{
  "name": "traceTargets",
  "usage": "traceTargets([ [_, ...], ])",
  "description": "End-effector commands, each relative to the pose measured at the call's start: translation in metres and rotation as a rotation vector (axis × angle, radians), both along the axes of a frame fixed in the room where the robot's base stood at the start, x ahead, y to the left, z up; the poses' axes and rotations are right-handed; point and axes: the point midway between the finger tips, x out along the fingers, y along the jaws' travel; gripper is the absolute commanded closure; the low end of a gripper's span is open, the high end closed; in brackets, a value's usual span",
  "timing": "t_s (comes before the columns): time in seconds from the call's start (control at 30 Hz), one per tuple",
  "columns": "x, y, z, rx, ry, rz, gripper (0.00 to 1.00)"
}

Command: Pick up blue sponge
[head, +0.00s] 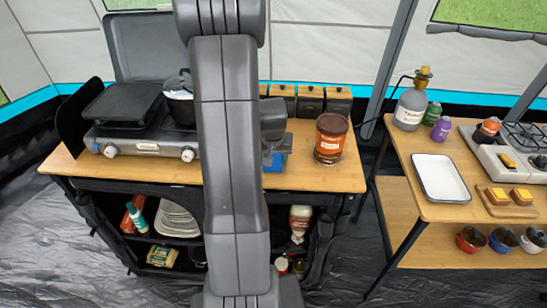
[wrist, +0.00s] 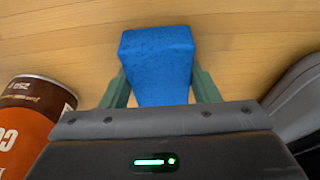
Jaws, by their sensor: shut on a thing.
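The blue sponge (wrist: 157,62) is a bright blue block between the two green fingers of my gripper (wrist: 158,88) in the wrist view. The fingers touch it on both sides, and my gripper is shut on it. In the head view a small part of the blue sponge (head: 275,162) shows just right of my arm, over the wooden table (head: 225,181). My arm hides most of the gripper there. I cannot tell whether the sponge touches the table.
A brown and orange can (head: 331,140) stands close to the right of the sponge in the head view. A camping stove (head: 145,145) with a dark pot (head: 180,105) is on the left. Several dark canisters (head: 310,100) stand behind. A white tray (head: 440,177) lies on the right table.

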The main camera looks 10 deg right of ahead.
Motion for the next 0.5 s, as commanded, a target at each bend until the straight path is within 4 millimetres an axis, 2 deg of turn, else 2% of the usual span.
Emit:
traceTargets([
  [0.3, -0.003, 0.001, 0.009, -0.001, -0.003, 0.0, 0.69],
  [0.5, -0.003, 0.001, 0.047, -0.002, -0.007, 0.0, 0.69],
])
